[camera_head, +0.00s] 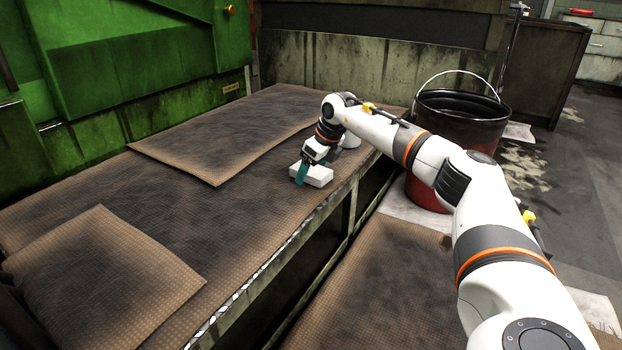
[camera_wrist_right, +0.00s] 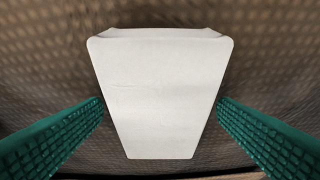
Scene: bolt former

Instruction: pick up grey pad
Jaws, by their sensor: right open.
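The grey pad (camera_head: 318,177) is a pale, off-white block lying on the bench near its front edge. In the right wrist view the pad (camera_wrist_right: 160,95) fills the middle, wider at the top and narrower at the bottom. My right gripper (camera_head: 316,166) is open and pointing down at the pad. In the right wrist view its green ridged fingers stand at the left and right of the pad, with a gap to its lower part on each side. In the head view one green finger shows and the other is mostly hidden. My left gripper is not in view.
The bench (camera_head: 248,215) has brown textured mats, one (camera_head: 225,135) at the back and one (camera_head: 105,275) at the front left. A green machine (camera_head: 130,70) stands at the left. A dark bucket (camera_head: 462,115) with a raised handle stands beyond the bench's right edge.

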